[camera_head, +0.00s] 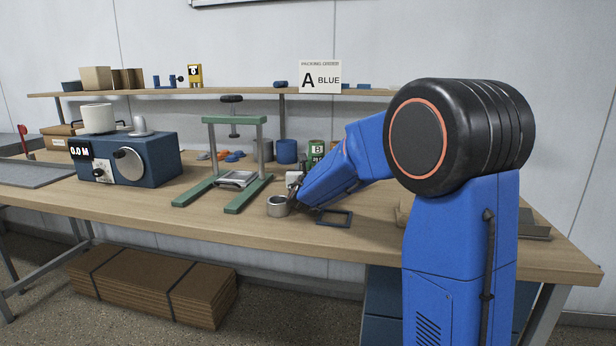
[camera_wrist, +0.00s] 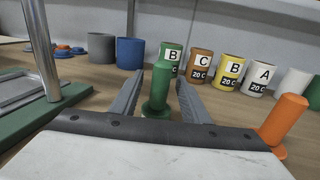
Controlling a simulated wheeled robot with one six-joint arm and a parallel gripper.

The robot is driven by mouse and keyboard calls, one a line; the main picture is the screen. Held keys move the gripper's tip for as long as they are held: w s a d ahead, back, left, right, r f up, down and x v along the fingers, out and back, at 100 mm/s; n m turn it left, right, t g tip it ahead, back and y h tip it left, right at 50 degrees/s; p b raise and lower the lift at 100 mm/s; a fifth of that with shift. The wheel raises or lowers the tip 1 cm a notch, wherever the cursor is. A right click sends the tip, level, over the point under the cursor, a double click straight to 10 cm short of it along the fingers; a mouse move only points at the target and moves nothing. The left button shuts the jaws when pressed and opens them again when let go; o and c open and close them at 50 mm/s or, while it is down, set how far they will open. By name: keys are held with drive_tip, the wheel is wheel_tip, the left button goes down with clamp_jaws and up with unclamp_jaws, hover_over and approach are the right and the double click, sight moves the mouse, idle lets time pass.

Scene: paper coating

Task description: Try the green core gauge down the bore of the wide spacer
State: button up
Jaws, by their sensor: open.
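The green core gauge (camera_wrist: 158,88) stands upright between the two fingers of my gripper (camera_wrist: 161,78) in the wrist view. The fingers are open, one on each side of it, and I cannot tell whether either touches it. In the head view my gripper (camera_head: 297,193) is low over the bench, and the green gauge cannot be made out there. A short, wide metal ring (camera_head: 278,205), which looks like the wide spacer, sits on the bench just left of my gripper, bore upward. The ring is not in the wrist view.
An orange gauge (camera_wrist: 284,120) stands right of my gripper. Several labelled cans (camera_wrist: 229,72) stand behind, with a blue cylinder (camera_wrist: 130,53) and a grey one (camera_wrist: 101,48). A green-legged stand (camera_head: 236,150) is left of the ring. A dark frame (camera_head: 335,219) lies at right.

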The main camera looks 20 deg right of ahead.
clamp_jaws()
drive_tip(key=shift+r, duration=0.1)
